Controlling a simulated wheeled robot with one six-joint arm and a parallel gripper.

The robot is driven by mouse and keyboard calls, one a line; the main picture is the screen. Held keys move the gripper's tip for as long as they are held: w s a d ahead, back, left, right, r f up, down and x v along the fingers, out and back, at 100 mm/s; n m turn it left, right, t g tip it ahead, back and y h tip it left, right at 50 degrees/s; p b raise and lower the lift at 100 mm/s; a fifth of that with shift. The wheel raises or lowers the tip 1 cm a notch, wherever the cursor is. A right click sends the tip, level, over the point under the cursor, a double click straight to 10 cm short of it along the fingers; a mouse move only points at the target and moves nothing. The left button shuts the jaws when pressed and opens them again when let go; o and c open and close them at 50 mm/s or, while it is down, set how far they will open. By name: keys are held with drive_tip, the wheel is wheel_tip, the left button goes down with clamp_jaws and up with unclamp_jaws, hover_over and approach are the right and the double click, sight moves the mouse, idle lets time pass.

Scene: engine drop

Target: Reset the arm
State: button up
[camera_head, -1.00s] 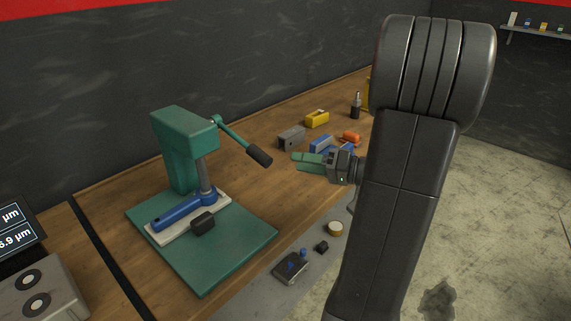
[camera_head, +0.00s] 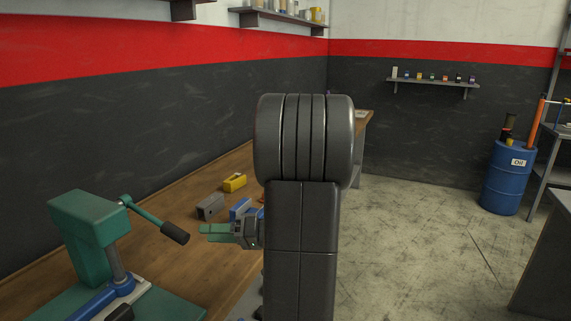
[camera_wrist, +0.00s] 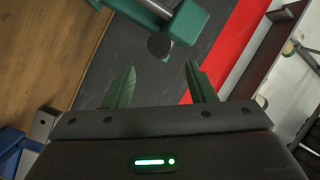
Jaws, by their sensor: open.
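My gripper (camera_head: 218,232) is at the left of my arm in the head view, above the wooden bench (camera_head: 165,232). Its green fingers point left, toward the press handle. In the wrist view the two green fingers (camera_wrist: 160,88) stand apart with nothing between them. My dark arm rises in the middle of the head view and hides part of the bench. The green arbor press (camera_head: 88,232) stands on the bench at the lower left. Its black-ended handle (camera_head: 172,232) reaches close to the fingertips in the picture; contact is not clear.
A grey block (camera_head: 211,206), a yellow item (camera_head: 235,182) and a blue item (camera_head: 240,208) lie on the bench behind my gripper. A blue oil drum (camera_head: 508,180) stands at the right. Open floor (camera_head: 420,225) lies right of my arm.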

sight(177, 233)
drive_tip(key=a+p, duration=0.2)
drive_tip(key=a, duration=0.7)
drive_tip(key=shift+a+f, duration=0.15)
drive_tip(key=shift+a, duration=0.25)
drive_tip(key=shift+d, duration=0.15)
